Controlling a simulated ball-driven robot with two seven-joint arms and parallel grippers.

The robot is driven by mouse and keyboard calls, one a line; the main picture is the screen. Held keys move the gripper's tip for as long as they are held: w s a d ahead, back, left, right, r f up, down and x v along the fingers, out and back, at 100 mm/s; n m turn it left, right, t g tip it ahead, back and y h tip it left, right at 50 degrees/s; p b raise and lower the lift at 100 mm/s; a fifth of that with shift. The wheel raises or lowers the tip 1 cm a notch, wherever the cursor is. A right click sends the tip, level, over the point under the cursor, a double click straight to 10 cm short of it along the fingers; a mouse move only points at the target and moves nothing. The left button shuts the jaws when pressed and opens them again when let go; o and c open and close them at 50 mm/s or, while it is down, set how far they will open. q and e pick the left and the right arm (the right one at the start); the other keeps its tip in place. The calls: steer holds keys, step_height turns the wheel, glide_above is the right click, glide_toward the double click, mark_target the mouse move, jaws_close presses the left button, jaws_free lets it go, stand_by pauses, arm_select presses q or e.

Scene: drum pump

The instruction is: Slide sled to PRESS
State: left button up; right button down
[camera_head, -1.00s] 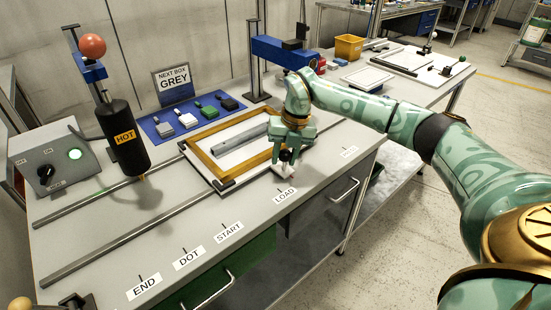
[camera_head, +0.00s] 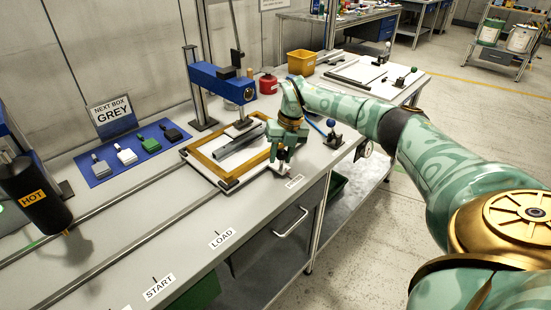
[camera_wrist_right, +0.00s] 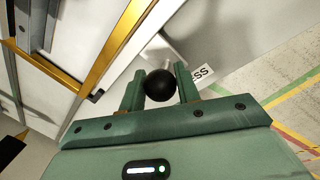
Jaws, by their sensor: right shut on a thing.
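The sled, a white plate with a gold-brown frame (camera_head: 205,163), sits on the two bench rails at the foot of the blue press (camera_head: 222,82). A dark grey bar (camera_head: 238,143) lies inside the frame. My right gripper (camera_head: 281,164) is at the sled's front right corner, beside the PRESS label (camera_head: 294,181). In the right wrist view its fingers are shut on the sled's black ball knob (camera_wrist_right: 160,85). The PRESS label is partly hidden there behind a finger (camera_wrist_right: 203,74). My left gripper is not in view.
The rails (camera_head: 120,243) run bare to the left, past the LOAD label (camera_head: 221,238) and START label (camera_head: 158,287). A black HOT cylinder (camera_head: 35,198) hangs at far left. Small boxes lie on a blue mat (camera_head: 98,174).

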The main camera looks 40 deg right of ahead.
steer(key=shift+d+r, duration=0.1)
steer(key=shift+d, duration=0.1)
stand_by(0.3)
steer(key=c, duration=1.1)
jaws_free()
steer(key=shift+d, duration=0.1)
steer(key=shift+o, duration=0.2)
steer(key=shift+d, duration=0.1)
steer(key=p+v, duration=0.4)
steer(key=v, duration=1.2)
steer(key=shift+w, duration=0.1)
